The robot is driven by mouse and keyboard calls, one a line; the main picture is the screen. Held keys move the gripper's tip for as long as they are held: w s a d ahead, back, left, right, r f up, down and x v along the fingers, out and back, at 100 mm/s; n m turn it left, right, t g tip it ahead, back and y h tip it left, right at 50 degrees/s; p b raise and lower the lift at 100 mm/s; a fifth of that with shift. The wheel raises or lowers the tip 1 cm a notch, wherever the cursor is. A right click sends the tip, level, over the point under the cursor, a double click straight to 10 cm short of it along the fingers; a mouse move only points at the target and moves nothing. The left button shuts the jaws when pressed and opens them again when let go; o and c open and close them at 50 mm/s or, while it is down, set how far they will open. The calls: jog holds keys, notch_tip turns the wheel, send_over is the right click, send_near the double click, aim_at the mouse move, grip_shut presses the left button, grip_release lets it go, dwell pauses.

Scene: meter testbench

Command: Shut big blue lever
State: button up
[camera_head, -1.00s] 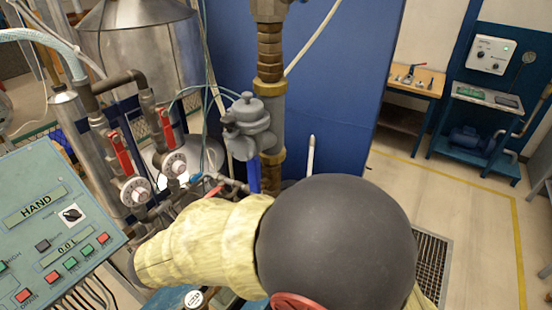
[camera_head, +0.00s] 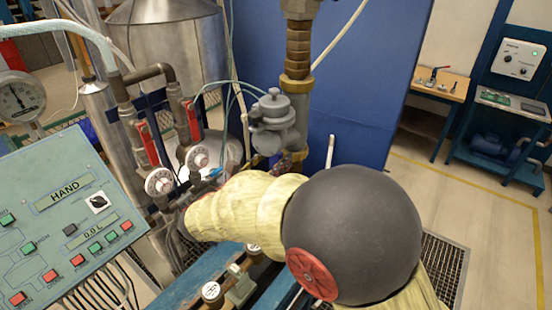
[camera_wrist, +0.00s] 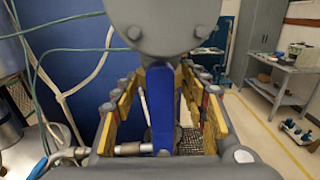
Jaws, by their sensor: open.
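The big blue lever (camera_wrist: 161,105) hangs upright below the grey valve body (camera_wrist: 165,25) in the wrist view. My gripper (camera_wrist: 162,78) is open, with one yellow-padded finger on each side of the lever. I cannot tell whether either finger touches it. In the head view the grey valve (camera_head: 274,120) sits on the vertical pipe. The lever is hidden there behind my yellow-sleeved arm.
Two red-handled valves (camera_head: 147,143) with dials and the green control panel (camera_head: 65,215) labelled HAND stand to the left. A blue partition (camera_head: 370,70) is behind the pipe. A small horizontal pipe (camera_wrist: 128,148) lies low beside the lever.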

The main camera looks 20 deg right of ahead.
jog(key=shift+w+d, duration=0.25)
jog(key=shift+d, duration=0.05)
jog(key=shift+c, duration=0.4)
grip_shut()
dwell(0.5)
